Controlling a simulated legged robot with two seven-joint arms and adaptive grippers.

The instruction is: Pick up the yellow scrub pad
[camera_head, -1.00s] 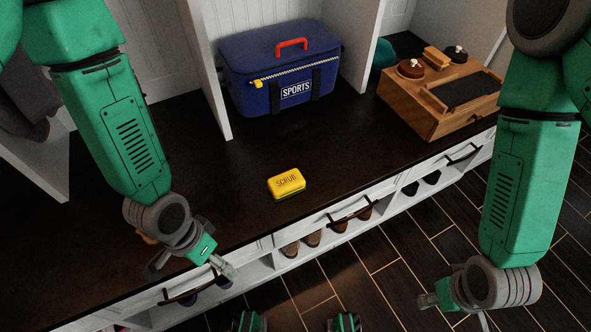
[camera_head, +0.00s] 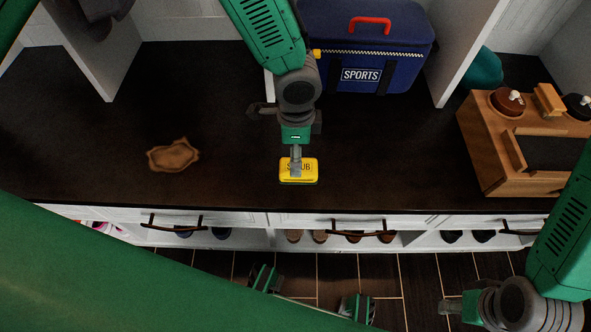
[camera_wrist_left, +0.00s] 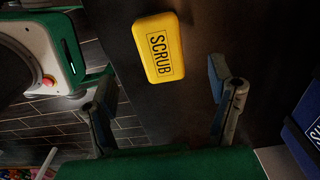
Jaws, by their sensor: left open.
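The yellow scrub pad (camera_head: 299,178) lies on the dark bench top near its front edge, label up. In the left wrist view the pad (camera_wrist_left: 161,48) is beyond the fingertips, roughly between their lines, with nothing gripping it. My left gripper (camera_head: 296,160) is above the pad in the head view and covers part of its label. Its two fingers stand wide apart and empty in the left wrist view (camera_wrist_left: 165,90). My right gripper (camera_head: 448,307) is at the lower right, over the floor in front of the bench. Its jaw opening is not clear.
A blue sports bag (camera_head: 375,50) stands behind my left gripper. A wooden box (camera_head: 485,150) with lidded jars is at the right. A brown irregular piece (camera_head: 173,155) lies to the left. The bench around the pad is clear. Drawers and shoe cubbies are below.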

